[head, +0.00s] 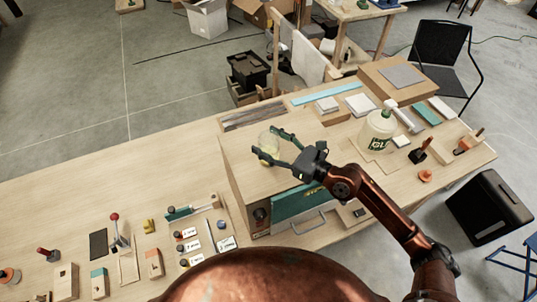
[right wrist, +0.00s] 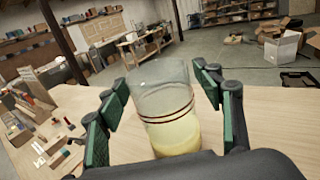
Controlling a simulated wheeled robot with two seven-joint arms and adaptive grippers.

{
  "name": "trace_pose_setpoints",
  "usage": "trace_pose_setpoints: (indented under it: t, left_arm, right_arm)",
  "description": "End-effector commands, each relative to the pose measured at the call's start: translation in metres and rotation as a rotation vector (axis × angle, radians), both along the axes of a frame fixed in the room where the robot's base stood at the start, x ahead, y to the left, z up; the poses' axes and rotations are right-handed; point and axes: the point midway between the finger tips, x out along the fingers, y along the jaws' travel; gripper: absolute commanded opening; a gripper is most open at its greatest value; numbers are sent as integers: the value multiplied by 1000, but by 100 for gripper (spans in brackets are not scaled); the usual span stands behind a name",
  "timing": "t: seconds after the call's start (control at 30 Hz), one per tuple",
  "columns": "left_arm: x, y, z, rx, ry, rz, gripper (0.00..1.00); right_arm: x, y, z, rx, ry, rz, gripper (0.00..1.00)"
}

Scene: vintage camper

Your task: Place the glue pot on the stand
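A white bottle labelled "GL" (head: 379,127) stands to the right on the bench. I cannot tell which thing is the stand. My left gripper is out of view.
The bench (head: 120,190) has bare wood at left. White blocks (head: 327,105), a teal strip (head: 326,93) and a wooden box (head: 396,77) sit along the back right.

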Motion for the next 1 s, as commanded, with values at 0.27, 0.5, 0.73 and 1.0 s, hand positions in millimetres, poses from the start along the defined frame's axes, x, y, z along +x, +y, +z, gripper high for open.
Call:
trace_pose_setpoints:
  t: [0.27,0.5,0.73,1.0]
  left_arm:
    - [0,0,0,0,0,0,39]
    - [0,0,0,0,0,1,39]
    - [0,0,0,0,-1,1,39]
    - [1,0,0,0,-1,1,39]
  right_arm:
    - [0,0,0,0,0,0,40]
    - [0,0,0,1,-1,0,23]
    - [0,0,1,1,-1,0,7]
    - [0,0,1,2,-2,0,0]
